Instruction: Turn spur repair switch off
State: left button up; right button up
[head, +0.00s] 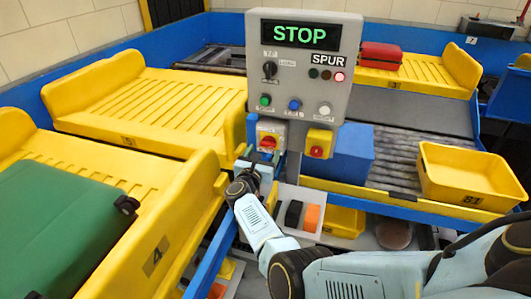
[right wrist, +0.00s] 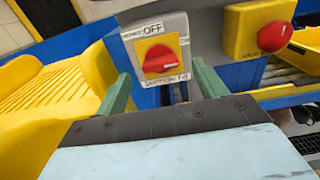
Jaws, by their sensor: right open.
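The repair switch (right wrist: 160,58) is a red rotary handle on a yellow plate in a grey box, below the panel in the head view (head: 268,142). A label reading OFF stands above it, and a partly legible label is below. The red handle looks roughly level, slightly tilted. My right gripper (head: 257,160) is open just in front of the switch. In the right wrist view its two green fingers (right wrist: 162,70) stand left and right of the switch box, with nothing between them held; contact cannot be told. My left gripper is not in view.
The grey panel (head: 303,85) above reads STOP and SPUR, with a red lamp lit. A yellow box with a red push button (right wrist: 275,35) sits right of the switch. Yellow trays, one with a green case (head: 65,225), lie left; a yellow bin (head: 470,175) lies right.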

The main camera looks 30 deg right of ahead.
aim_at(267, 145)
jog(key=shift+b+x, duration=0.55)
jog(key=shift+x, duration=0.95)
jog(key=c, duration=1)
